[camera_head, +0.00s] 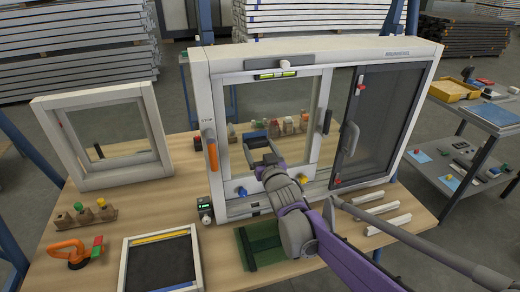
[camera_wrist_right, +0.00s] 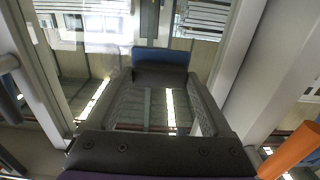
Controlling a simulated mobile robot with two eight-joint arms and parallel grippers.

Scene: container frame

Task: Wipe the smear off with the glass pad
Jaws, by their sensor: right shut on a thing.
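The window frame (camera_head: 205,92) stands upright on the bench, with a clear glass pane (camera_head: 302,98) in its left half. My right gripper (camera_head: 257,138) is in front of the lower left part of this pane. It is shut on the blue glass pad (camera_head: 256,124). In the right wrist view, the pad (camera_wrist_right: 160,57) shows as a blue edge beyond the dark fingers of the gripper (camera_wrist_right: 160,78), close to the glass. I cannot tell if it touches the glass. I cannot make out the smear among the reflections. My left gripper is not in view.
An orange handle (camera_head: 212,155) sits on the left frame post. A dark sash (camera_head: 378,125) with a grey handle fills the right half. A smaller frame (camera_head: 85,182), a dark screen panel (camera_head: 160,265) and an orange tool (camera_head: 70,255) are at left. White strips (camera_head: 388,223) lie at right.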

